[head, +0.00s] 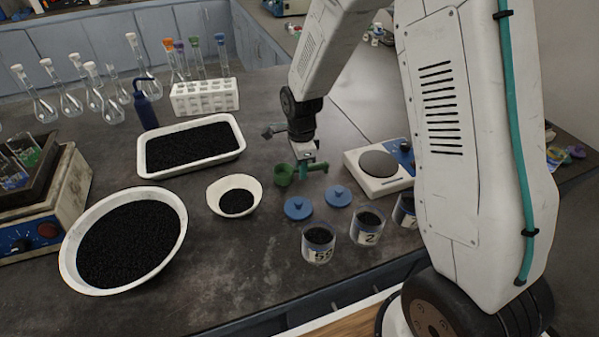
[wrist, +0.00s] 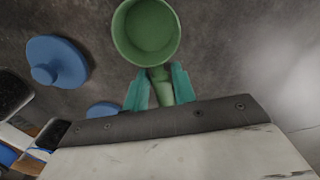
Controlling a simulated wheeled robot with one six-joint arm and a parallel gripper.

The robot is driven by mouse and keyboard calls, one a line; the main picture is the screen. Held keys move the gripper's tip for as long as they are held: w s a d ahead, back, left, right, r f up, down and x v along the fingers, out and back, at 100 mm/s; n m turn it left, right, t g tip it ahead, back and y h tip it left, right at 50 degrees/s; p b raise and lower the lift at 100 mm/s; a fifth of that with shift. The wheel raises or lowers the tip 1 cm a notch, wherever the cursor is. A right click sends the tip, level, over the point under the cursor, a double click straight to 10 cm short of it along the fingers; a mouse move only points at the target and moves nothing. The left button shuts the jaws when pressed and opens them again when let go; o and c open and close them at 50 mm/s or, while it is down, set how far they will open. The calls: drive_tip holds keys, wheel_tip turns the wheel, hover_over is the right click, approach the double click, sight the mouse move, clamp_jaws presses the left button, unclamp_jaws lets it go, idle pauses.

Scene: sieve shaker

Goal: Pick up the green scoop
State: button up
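The green scoop (head: 284,175) is below my gripper on the dark bench in the head view; I cannot tell whether it touches the bench. In the wrist view its round bowl (wrist: 147,31) is at the top centre, and its handle (wrist: 163,88) runs down between the two teal fingers of my gripper (wrist: 160,84). The fingers lie close on both sides of the handle, but whether they press on it is not clear. In the head view my gripper (head: 307,168) is at the handle, just right of the bowl.
Two blue lids (head: 298,208) (head: 338,196) lie close in front of the scoop. Several labelled jars (head: 319,254) stand nearer, and a white balance (head: 372,186) stands right. A white bowl (head: 254,187) with black grains is left, with a larger bowl (head: 70,270) and tray (head: 195,172) beyond.

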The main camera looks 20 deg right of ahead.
clamp_jaws()
wheel_tip(320, 180, up, 10)
idle(0.5)
